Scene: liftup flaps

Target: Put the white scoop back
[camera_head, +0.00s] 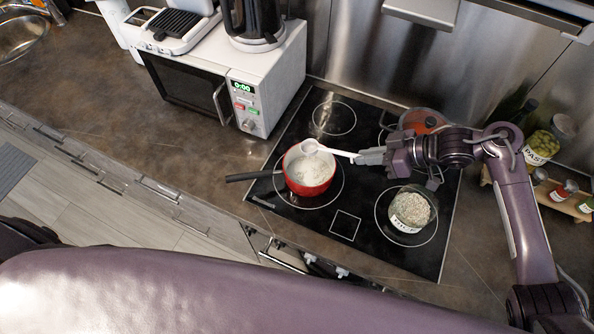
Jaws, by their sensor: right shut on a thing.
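The white scoop (323,149) is held over the red pot, its bowl above the pot's far rim and its handle pointing right. My right gripper (368,156) is shut on the handle's end. The red pot (316,189) stands on the left of the black cooktop with white contents inside and its dark handle pointing left. A glass jar (410,209) filled with pale grains and bearing a white label stands open on the cooktop, below my right gripper. My left gripper is not in view.
A white microwave (277,85) with a kettle (254,22) and a grill on top stands behind left. An orange-red lidded pot (424,121) sits at the back of the cooktop (345,225). Jars on a wooden rack (560,204) stand far right. The left counter (130,135) is clear.

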